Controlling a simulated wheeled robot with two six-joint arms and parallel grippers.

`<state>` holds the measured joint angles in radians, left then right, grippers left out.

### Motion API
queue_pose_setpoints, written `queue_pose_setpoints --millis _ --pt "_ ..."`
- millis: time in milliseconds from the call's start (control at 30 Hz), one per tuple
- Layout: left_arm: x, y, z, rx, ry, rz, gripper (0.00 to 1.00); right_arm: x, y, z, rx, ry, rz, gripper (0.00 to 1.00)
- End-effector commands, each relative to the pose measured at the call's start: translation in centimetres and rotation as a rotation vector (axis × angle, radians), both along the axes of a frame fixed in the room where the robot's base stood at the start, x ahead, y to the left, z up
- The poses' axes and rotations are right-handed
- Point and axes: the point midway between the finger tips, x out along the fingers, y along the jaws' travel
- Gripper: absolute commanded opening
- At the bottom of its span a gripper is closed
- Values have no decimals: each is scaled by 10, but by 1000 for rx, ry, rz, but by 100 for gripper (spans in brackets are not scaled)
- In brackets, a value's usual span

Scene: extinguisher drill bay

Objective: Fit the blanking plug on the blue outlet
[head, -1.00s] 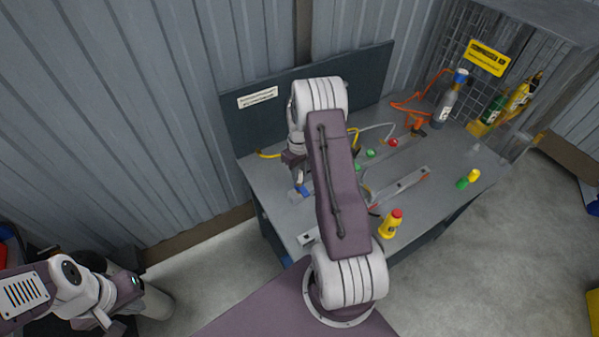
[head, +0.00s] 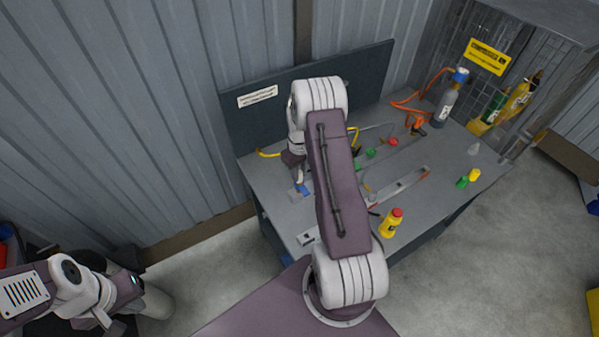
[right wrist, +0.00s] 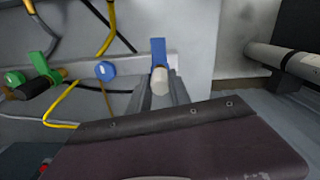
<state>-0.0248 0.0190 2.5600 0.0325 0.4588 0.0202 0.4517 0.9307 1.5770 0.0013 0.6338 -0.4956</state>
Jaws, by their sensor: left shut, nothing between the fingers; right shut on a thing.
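A pale beige plug (right wrist: 159,80) is held between the fingers of my right gripper (right wrist: 161,92), which is shut on it. The blue outlet (right wrist: 158,48) shows its blue handle directly behind the plug in the right wrist view. The plug hides the outlet's mouth, so I cannot tell whether they touch. In the head view the blue handle (head: 303,189) shows at the left of the bench, beside my right arm, which hides much of that area. My left gripper (head: 104,320) is shut and empty at the lower left, away from the bench.
A green-handled valve (right wrist: 42,66) and a blue disc (right wrist: 106,70) are left of the blue outlet. Yellow hoses (right wrist: 92,88) run nearby. On the bench (head: 275,220) stand a yellow bottle with a red cap (head: 391,223) and, farther right, a grey extinguisher (head: 446,103).

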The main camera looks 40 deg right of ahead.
Motion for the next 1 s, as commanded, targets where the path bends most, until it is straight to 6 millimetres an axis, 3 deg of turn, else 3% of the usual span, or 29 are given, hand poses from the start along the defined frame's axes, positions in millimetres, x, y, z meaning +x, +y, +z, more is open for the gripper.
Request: queue_pose_setpoints --millis 800,833,900,1000 --pt "0 0 -8 0 0 0 0 0 0 -11 1 1 0 0" --pt "0 0 -8 0 0 0 0 0 0 -11 1 1 0 32" --pt "0 0 -8 0 0 0 0 0 0 -11 1 1 0 50" --pt "0 0 -8 0 0 0 0 0 0 -11 0 1 0 50"
